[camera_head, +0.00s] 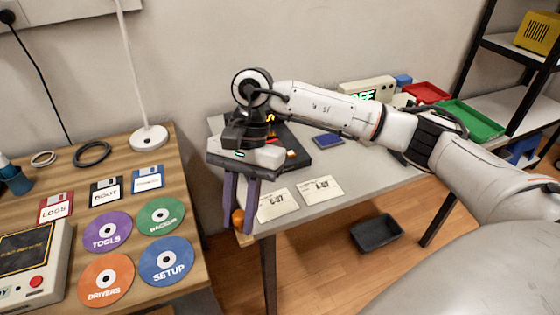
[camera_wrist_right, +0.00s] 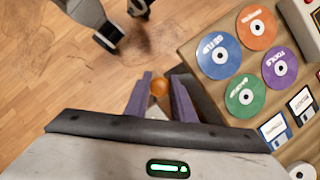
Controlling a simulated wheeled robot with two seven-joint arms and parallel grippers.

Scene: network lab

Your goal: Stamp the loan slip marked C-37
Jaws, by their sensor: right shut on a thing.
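My right gripper (camera_head: 240,210) points down over the front left corner of the grey table, its purple fingers shut on an orange round-knobbed handle (camera_head: 238,217), which looks like the stamp. In the right wrist view the orange knob (camera_wrist_right: 159,88) sits between the fingertips (camera_wrist_right: 160,90); what is below it is mostly hidden. A cream loan slip that seems to read C-37 (camera_head: 276,212) lies flat just right of the fingers. A second cream slip (camera_head: 322,196) lies to its right, its mark hard to read. A dark blue flat pad (camera_head: 327,141) lies farther back.
A wooden table (camera_head: 185,190) at left holds discs, floppy disks and a lamp (camera_head: 149,138). Red (camera_head: 427,92) and green (camera_head: 470,119) trays stand at the back right. A black bin (camera_head: 376,233) sits on the floor. The grey table is clear right of the slips.

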